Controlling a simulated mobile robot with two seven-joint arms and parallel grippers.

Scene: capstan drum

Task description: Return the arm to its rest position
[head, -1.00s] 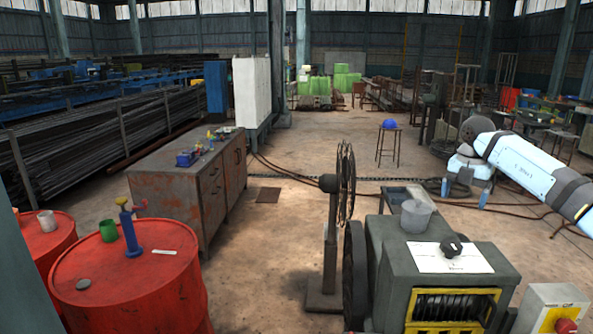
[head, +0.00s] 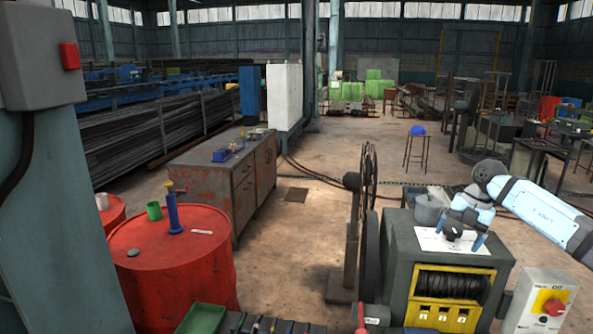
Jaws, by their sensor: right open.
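My right arm comes in from the right, and its pale blue gripper (head: 461,230) is open. Its fingers point down over the top of the grey machine (head: 400,268), on either side of the black knob (head: 452,235) in this view. I cannot tell whether they touch the knob, and I see nothing clearly held. The knob stands on a white sheet (head: 428,241). A dark coil shows in the machine's front opening with yellow edging. My left gripper is not in view.
A grey bucket (head: 428,209) stands behind the sheet. A switch box (head: 541,303) with a red button stands at right. A wheel on a stand (head: 366,205) is left of the machine. A red drum (head: 175,265) and a rusty cabinet (head: 236,180) stand further left, with open floor between.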

